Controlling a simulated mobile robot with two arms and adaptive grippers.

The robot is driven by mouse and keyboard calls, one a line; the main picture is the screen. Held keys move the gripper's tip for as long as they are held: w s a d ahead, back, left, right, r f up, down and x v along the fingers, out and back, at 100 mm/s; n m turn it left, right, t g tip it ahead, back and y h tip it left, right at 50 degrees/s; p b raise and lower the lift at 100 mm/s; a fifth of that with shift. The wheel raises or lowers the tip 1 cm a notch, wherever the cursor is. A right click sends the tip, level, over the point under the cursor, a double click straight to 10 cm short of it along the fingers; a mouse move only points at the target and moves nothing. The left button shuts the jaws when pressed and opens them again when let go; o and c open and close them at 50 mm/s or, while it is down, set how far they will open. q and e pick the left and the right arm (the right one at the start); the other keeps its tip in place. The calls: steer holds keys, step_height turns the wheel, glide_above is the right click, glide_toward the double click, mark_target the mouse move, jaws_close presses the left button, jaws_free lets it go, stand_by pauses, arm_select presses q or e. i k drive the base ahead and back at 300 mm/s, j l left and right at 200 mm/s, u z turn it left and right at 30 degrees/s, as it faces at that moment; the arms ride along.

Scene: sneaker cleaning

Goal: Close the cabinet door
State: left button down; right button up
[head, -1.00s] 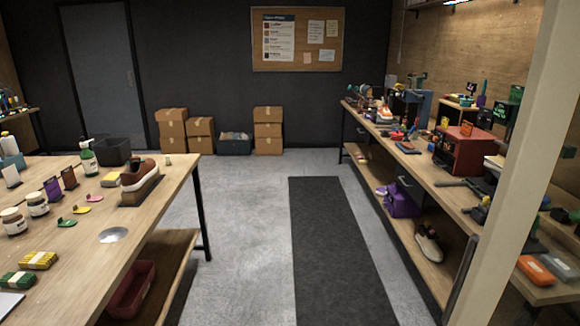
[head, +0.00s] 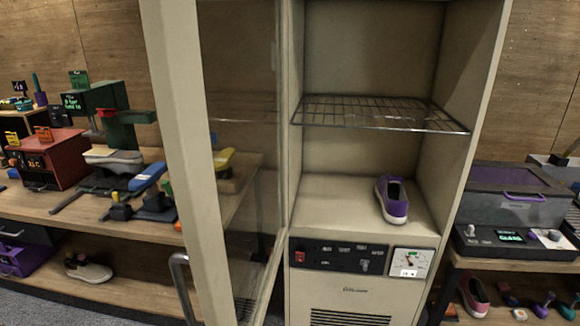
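A tall beige cabinet (head: 458,170) stands in the middle of the head view. Its glass door (head: 178,130) is hinged at the cabinet's left side and stands wide open, swung out toward me. The door has a beige frame and a metal handle (head: 181,285) low on its outer edge. Inside, a wire rack (head: 380,113) spans the upper part, and a purple sneaker with a white sole (head: 393,199) sits on the cabinet floor below it. Neither of my grippers is in view.
A wooden workbench (head: 30,205) with a red box (head: 50,158) and tools stands left of the cabinet, partly behind the door. A cleaning machine (head: 515,205) stands on a bench at the right.

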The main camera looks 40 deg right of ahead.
mark_target(170, 27)
steer(key=i+j+z, duration=0.1)
steer(key=z, duration=0.3)
steer(key=i+j+z, duration=0.2)
steer(key=z, duration=0.2)
steer(key=i+j+z, duration=0.15)
steer(key=z, duration=0.25)
steer(key=i+j+z, duration=0.1)
steer(key=j+z, duration=0.35)
steer(key=i+j+z, duration=0.1)
steer(key=z, duration=0.3)
